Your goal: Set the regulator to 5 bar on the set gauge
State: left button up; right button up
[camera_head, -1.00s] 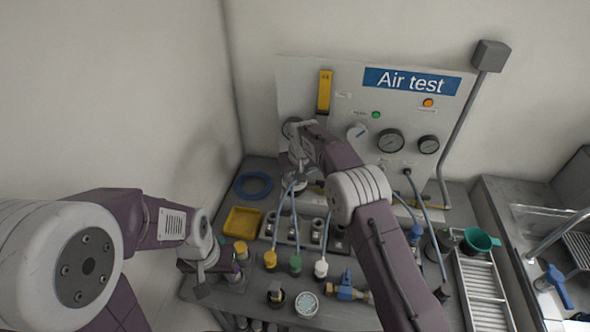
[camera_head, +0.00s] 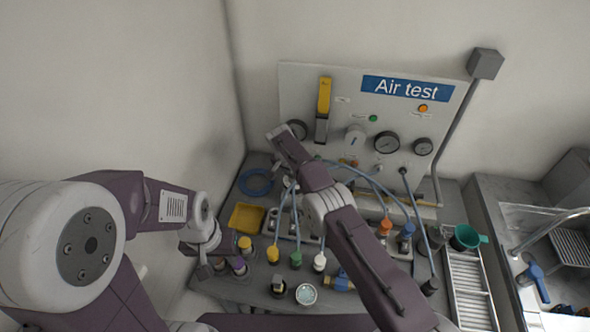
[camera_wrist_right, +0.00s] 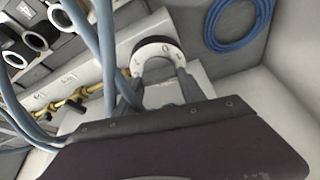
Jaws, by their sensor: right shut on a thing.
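A round knob with a white marked ring (camera_wrist_right: 157,49) shows in the right wrist view. My right gripper (camera_wrist_right: 160,73) is shut on it, with a finger on either side. In the head view my right arm largely hides the gripper and knob. Two round gauges, a larger one (camera_head: 387,143) and a smaller one (camera_head: 423,147), sit on the Air test panel (camera_head: 450,105). Their needles are too small to read, and I cannot tell which is the set gauge. My left gripper (camera_head: 207,268) hangs low at the left; its jaws are unclear.
A white panel dial (camera_head: 355,136) stands left of the gauges. Blue hoses cross the bench near my right arm. A blue coil (camera_head: 256,182) and yellow tray (camera_head: 246,217) lie left. Several capped fittings stand in front. A brass line (camera_wrist_right: 62,103) runs beside the held knob.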

dwell(0.6)
jog(key=o, duration=1.4)
jog(key=shift+c, duration=0.2)
jog(key=p+v, duration=0.9)
jog(key=p, duration=1.3)
